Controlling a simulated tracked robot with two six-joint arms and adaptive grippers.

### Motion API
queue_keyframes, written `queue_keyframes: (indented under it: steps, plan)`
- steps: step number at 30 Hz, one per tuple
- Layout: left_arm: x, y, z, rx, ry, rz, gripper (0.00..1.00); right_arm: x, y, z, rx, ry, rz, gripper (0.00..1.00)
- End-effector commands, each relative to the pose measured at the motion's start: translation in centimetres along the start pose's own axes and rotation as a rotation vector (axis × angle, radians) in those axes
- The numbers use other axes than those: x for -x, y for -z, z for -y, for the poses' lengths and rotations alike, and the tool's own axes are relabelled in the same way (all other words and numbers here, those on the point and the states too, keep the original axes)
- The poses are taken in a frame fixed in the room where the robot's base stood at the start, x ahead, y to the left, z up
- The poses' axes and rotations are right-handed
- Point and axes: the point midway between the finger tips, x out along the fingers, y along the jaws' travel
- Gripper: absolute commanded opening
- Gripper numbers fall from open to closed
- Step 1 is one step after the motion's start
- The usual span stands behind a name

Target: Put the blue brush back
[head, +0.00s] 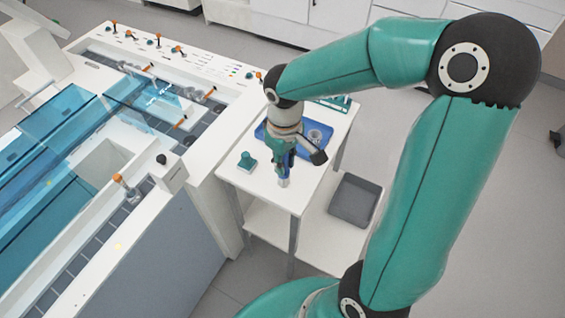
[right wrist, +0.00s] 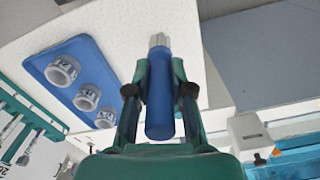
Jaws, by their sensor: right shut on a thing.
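The blue brush (right wrist: 160,105) has a blue cylindrical handle and a pale tip. My right gripper (right wrist: 159,88) is shut around its handle in the right wrist view. In the head view the right gripper (head: 284,160) hangs over the white cart top (head: 235,180), and the brush's pale end (head: 284,182) shows below it. A blue tray (head: 262,132) lies behind the gripper, partly hidden by it. In the right wrist view the blue tray (right wrist: 78,60) carries three round, labelled grey holders (right wrist: 62,70) in a row, and the brush is apart from them. My left gripper is not in view.
A teal rack (head: 340,101) with tools is at the cart's back. A grey bin (head: 354,200) sits on the lower shelf. A large machine with blue clear covers (head: 60,130) stands close on the left.

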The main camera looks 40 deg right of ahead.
Motion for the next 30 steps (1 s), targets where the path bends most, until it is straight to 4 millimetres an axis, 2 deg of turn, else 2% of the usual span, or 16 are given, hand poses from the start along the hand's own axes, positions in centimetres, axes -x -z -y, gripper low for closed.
queue_keyframes:
  steps: [11, 12, 16, 25, 30]
  plan:
    - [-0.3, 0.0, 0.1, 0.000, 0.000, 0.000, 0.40, -0.6, 0.0, 0.0, 0.001, -0.001, -0.001, 0.00]
    - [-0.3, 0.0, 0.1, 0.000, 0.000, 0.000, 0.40, -0.5, 0.1, 0.0, 0.001, -0.001, -0.001, 0.24]
    - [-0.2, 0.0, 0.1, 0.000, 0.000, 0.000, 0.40, -0.4, 0.1, 0.0, 0.001, -0.001, -0.001, 0.46]
    - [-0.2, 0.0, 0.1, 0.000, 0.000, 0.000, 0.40, -0.3, 0.1, 0.1, 0.001, -0.001, -0.001, 0.46]
    - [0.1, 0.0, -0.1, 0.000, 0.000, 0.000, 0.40, 0.6, 0.2, 0.0, 0.001, -0.001, -0.005, 0.46]
